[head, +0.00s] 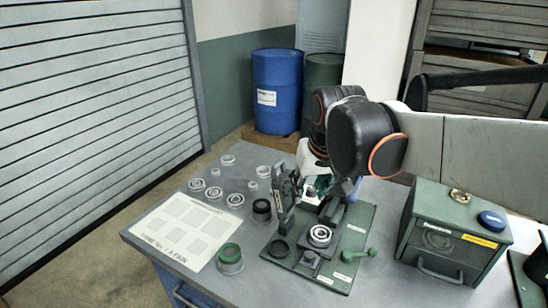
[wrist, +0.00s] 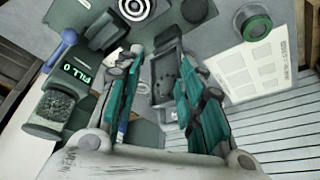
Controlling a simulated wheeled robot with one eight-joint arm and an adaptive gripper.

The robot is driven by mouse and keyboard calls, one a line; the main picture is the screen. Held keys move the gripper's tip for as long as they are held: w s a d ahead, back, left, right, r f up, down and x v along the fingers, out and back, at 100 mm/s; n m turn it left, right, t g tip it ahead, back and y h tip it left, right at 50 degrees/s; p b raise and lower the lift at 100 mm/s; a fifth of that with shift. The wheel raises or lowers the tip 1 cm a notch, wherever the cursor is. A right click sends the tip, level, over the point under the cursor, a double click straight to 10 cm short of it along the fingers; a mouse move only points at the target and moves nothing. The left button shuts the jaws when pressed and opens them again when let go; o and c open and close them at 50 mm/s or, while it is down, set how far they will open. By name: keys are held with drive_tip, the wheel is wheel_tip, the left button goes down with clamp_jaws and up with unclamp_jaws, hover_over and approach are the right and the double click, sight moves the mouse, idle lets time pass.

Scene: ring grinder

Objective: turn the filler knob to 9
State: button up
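A dark grey machine part (wrist: 165,85) shows between the fingers; contact is not clear. In the head view my gripper (head: 314,184) is over the back of the grinder's green plate (head: 350,270), and my arm partly hides it.
A green lever (head: 365,253) and a ring (head: 320,236) are on the plate. Several rings, a green-topped cup (head: 230,258) and a white sheet (head: 180,232) lie to the left.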

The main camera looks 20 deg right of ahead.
drive_tip(key=w+d+r+m+g+p, duration=0.15)
drive_tip(key=w+d+p, duration=0.35)
drive_tip(key=w, duration=0.6)
drive_tip(key=g+p, duration=0.3)
hover_over(312, 189)
wheel_tip(312, 189, down, 5)
wheel_tip(312, 189, down, 13)
drive_tip(key=b, duration=0.3)
drive_tip(key=shift+w, duration=0.1)
drive_tip(key=shift+m, duration=0.25)
drive_tip(key=c, duration=0.8)
